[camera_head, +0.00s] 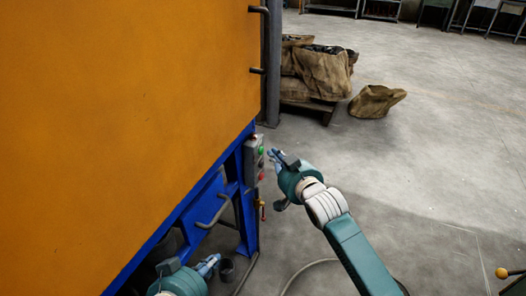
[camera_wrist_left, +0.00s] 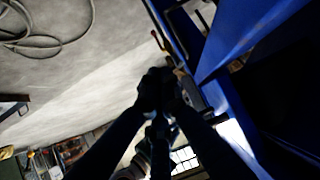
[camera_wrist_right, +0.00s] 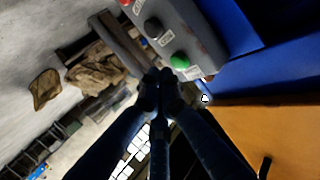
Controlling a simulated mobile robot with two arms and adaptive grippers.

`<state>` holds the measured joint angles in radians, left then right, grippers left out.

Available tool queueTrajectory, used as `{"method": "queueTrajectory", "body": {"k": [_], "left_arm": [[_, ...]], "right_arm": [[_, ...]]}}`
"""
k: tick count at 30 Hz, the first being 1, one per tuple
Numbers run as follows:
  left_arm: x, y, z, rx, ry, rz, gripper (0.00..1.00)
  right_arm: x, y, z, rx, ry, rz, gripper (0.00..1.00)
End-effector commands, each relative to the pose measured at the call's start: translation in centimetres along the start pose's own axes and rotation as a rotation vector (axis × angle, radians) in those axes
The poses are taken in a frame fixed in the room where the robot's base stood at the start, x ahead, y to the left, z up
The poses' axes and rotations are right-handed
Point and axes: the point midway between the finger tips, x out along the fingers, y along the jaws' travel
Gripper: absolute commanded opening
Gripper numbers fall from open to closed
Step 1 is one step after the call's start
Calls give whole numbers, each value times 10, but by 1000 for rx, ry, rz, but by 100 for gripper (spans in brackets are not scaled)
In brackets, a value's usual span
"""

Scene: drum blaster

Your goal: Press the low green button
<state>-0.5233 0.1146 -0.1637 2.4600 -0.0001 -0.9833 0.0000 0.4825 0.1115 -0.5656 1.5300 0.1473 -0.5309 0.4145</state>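A grey control box (camera_head: 251,162) is fixed to the blue frame. In the head view it carries a green button (camera_head: 261,151) above a red one (camera_head: 262,175). In the right wrist view the green button (camera_wrist_right: 180,60) sits at the box end closest to my fingertips. My right gripper (camera_head: 273,155) is just right of the box, level with the green button; its fingers look together and empty (camera_wrist_right: 160,76). A gap or contact with the button cannot be judged. My left gripper (camera_head: 213,262) is low at the bottom, fingers together (camera_wrist_left: 158,82), away from the box.
A large orange machine panel (camera_head: 120,100) fills the left on a blue frame (camera_head: 248,215). A bent grey handle (camera_head: 213,212) and a small yellow-red valve (camera_head: 261,210) are below the box. Sacks (camera_head: 325,72) stand on a pallet behind. Floor to the right is mostly clear.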

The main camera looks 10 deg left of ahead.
Motion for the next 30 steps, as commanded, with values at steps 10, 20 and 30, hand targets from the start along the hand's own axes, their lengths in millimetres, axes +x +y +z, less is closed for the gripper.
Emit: {"method": "queueTrajectory", "body": {"k": [10,20,30], "left_arm": [[-4,-2,18,-1,-74,-5,0],[-9,-3,36,-4,-139,-7,0],[-9,-3,36,-4,-137,-7,0]], "right_arm": [[3,-3,0,0,0,0,0],[5,-6,0,0,0,0,0],[5,-6,0,0,0,0,0]]}}
